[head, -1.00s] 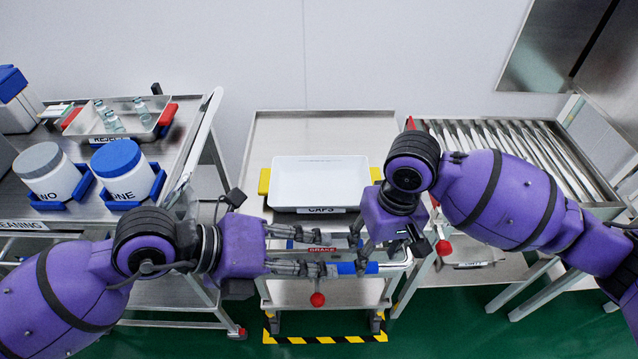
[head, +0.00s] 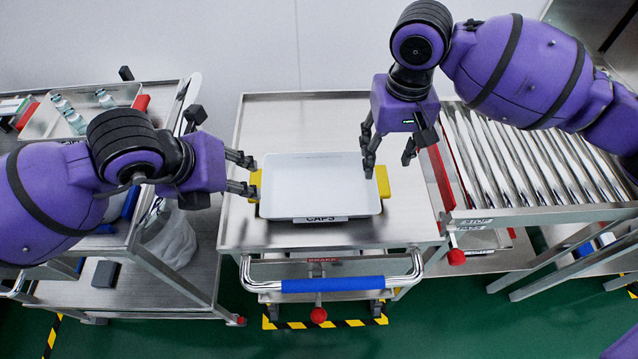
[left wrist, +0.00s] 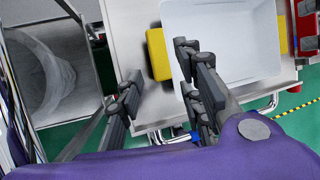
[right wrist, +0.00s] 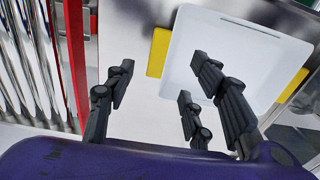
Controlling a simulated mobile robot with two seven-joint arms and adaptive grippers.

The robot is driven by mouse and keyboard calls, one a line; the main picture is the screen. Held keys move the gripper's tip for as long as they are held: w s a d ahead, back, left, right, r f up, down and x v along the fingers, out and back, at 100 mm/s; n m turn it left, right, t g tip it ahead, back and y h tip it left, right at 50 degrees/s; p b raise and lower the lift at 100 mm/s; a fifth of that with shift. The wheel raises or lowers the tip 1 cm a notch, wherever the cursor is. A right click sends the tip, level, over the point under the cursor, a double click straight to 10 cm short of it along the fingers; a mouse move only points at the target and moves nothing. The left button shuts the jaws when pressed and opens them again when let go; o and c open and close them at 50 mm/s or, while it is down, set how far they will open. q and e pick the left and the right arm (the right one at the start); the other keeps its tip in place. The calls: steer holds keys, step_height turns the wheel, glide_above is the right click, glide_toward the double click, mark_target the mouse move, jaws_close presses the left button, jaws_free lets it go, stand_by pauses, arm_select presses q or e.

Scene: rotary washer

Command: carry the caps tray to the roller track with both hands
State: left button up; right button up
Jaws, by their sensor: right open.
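The caps tray (head: 318,170) is a shallow white tray with a CAPS label, flat on the steel cart (head: 285,112), with a yellow handle at each side. My left gripper (head: 244,174) is open beside the left yellow handle (head: 255,185); the left wrist view shows that handle (left wrist: 158,54) ahead between the spread fingers. My right gripper (head: 389,160) is open over the right yellow handle (head: 383,181); the right wrist view shows this handle (right wrist: 158,52) ahead between the fingers, one finger over the tray's inside. The roller track (head: 525,165) is at the right.
The cart has a blue push bar (head: 332,285) in front. A red strip (head: 441,178) stands between cart and rollers. A side cart (head: 165,265) at the left carries a shallow bin with bottles (head: 70,115). The rollers hold nothing visible.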

mark_target(255, 185)
arm_select(q)
steer(key=shift+x, duration=3.95)
arm_select(e)
steer(key=shift+w+f, duration=0.1)
steer(key=shift+f, duration=3.85)
arm_select(q)
steer(key=shift+w, duration=0.1)
steer(key=c, duration=0.9)
arm_select(e)
steer(key=c, duration=0.9)
arm_select(q)
jaws_close()
arm_select(e)
jaws_close()
